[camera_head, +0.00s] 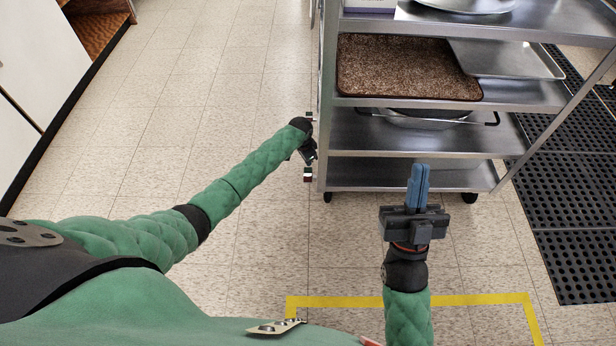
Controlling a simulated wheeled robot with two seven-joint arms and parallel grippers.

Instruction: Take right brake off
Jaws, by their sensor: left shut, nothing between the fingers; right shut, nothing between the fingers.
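The metal cart (408,175) stands at the right, with shelves and dark casters under it. Its right front caster (469,197) shows below the lower shelf's right corner, and the left front caster (327,197) shows below the left corner. I cannot make out a brake pedal on either. My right gripper (419,180) has its blue fingers shut and empty, pointing away from me, and overlaps the lower shelf's front edge in the picture, left of the right caster. My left gripper (308,155) is beside the cart's left post, shut and empty, its fingers barely visible.
The shelves hold a brown speckled tray (405,68), a metal tray (508,60) and a pan (425,120). Black perforated mats (570,225) lie at the right. Yellow tape (480,299) marks the floor in front. A white cabinet (35,60) stands at the left. Tiled floor between is clear.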

